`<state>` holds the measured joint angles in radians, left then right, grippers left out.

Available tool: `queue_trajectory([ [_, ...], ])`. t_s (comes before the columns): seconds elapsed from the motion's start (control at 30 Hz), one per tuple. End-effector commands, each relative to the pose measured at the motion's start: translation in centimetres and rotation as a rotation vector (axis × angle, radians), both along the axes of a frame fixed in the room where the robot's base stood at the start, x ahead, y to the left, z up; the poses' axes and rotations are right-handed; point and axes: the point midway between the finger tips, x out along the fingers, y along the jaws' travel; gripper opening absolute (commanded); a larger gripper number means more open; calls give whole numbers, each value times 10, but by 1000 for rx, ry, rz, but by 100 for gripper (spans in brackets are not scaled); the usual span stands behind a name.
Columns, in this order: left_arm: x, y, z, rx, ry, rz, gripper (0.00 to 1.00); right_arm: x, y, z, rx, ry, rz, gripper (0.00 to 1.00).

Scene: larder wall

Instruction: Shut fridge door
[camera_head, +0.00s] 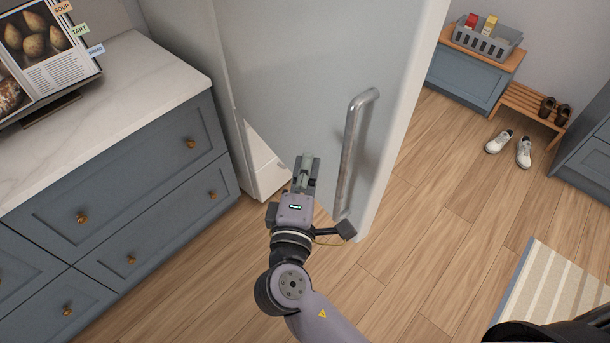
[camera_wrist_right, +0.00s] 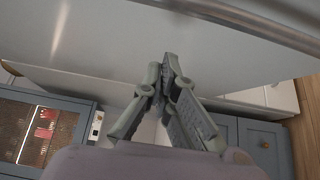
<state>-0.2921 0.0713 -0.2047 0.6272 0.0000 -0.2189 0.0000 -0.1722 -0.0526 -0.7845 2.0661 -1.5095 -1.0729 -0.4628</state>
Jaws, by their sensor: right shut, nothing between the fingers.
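The fridge door (camera_head: 290,60) is a light grey panel standing open, with a vertical metal bar handle (camera_head: 355,150) near its right edge. A white part of the fridge (camera_head: 262,165) shows past the door's lower left edge. My right gripper (camera_head: 306,162) is shut and empty, in front of the door's lower part, left of the handle. Whether the fingers touch the door I cannot tell. My left gripper is not in view.
Blue drawers (camera_head: 130,190) with a pale marble top (camera_head: 110,110) stand at the left. A striped rug (camera_head: 555,290) lies lower right. The wooden floor between is clear.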

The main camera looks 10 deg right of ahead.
Motion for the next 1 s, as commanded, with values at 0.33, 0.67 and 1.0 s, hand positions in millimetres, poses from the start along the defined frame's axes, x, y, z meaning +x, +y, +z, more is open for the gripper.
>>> queue_trajectory([
  [0.33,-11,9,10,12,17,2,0,55,-34,2,-4,-1,1,0],
  [0.67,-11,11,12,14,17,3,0,63,-50,-1,-1,1,3,0],
  [1.0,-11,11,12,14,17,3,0,64,-52,-1,-1,1,5,0],
])
